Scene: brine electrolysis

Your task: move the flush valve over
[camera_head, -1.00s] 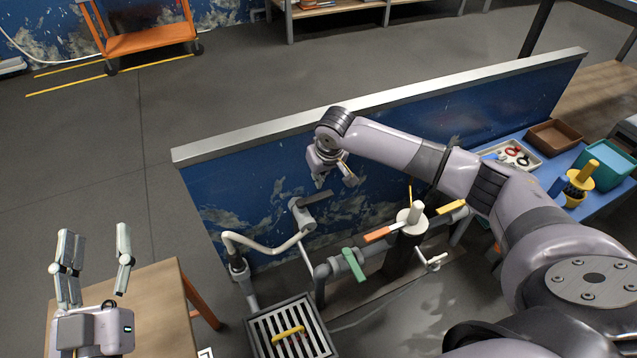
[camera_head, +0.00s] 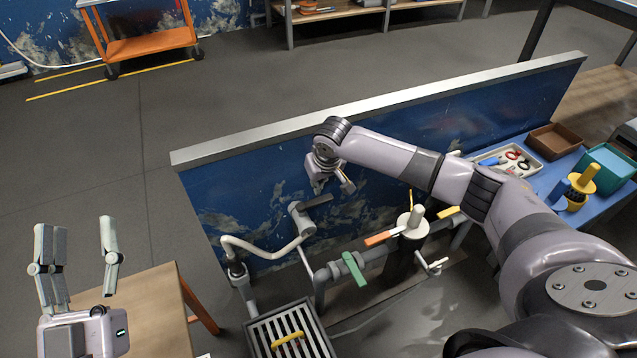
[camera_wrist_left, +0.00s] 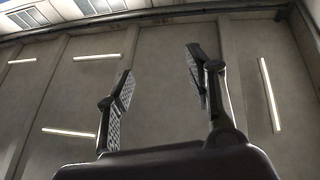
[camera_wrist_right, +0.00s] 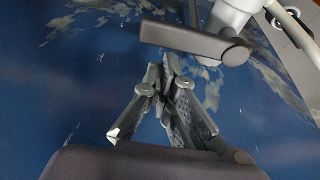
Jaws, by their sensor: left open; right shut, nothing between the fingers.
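A grey pipe fitting (camera_head: 299,218) with a dark lever (camera_head: 317,201) stands in front of the blue wall; it looks like the flush valve, though no label is readable. The lever points up and right. My right gripper (camera_head: 333,188) is shut and empty, pointing down just above and right of the lever. In the right wrist view its fingertips (camera_wrist_right: 165,70) are together, and the dark lever (camera_wrist_right: 190,39) lies just beyond them, apart in the picture; contact cannot be told. My left gripper (camera_head: 77,224) is open and empty beside the wooden table, also seen in the left wrist view (camera_wrist_left: 158,62).
A curved pale spout (camera_head: 258,247) rises over a grated basin (camera_head: 260,335) holding a yellow item. Orange (camera_head: 381,238), green (camera_head: 355,269) and yellow (camera_head: 447,212) handles sit on nearby pipework. The blue wall (camera_head: 430,135) stands close behind. Trays lie on a blue bench (camera_head: 545,181).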

